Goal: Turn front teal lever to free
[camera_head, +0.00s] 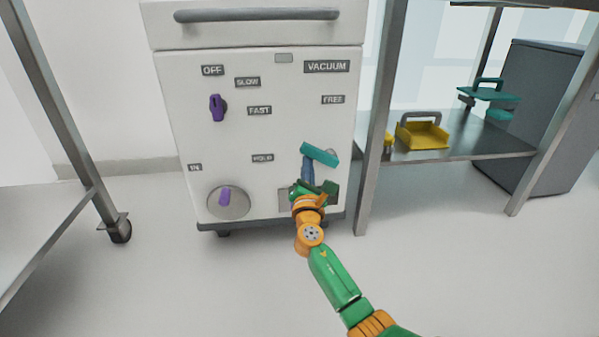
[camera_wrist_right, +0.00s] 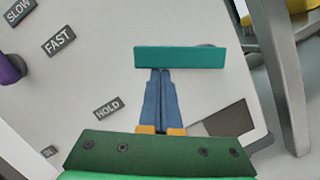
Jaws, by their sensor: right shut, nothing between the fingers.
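The teal lever (camera_head: 319,155) is a flat bar on the lower right of the white cabinet's front, sloping down to the right in the head view. In the right wrist view the teal lever (camera_wrist_right: 180,57) lies across the picture, with a little of a grey round part showing behind its right end. My right gripper (camera_head: 307,167) is shut and empty, its blue fingers pointing up at the lever's underside. In the wrist view its fingertips (camera_wrist_right: 160,71) meet the bar's lower edge; I cannot tell if they touch. The HOLD label (camera_head: 262,158) is left of the lever, the FREE label (camera_head: 333,99) above it.
The white cabinet (camera_head: 240,135) also carries a purple knob (camera_head: 217,107) and a purple lever on a round plate (camera_head: 224,197). A metal shelf frame (camera_head: 378,130) stands close on the right, with a yellow tray (camera_head: 422,135) on it.

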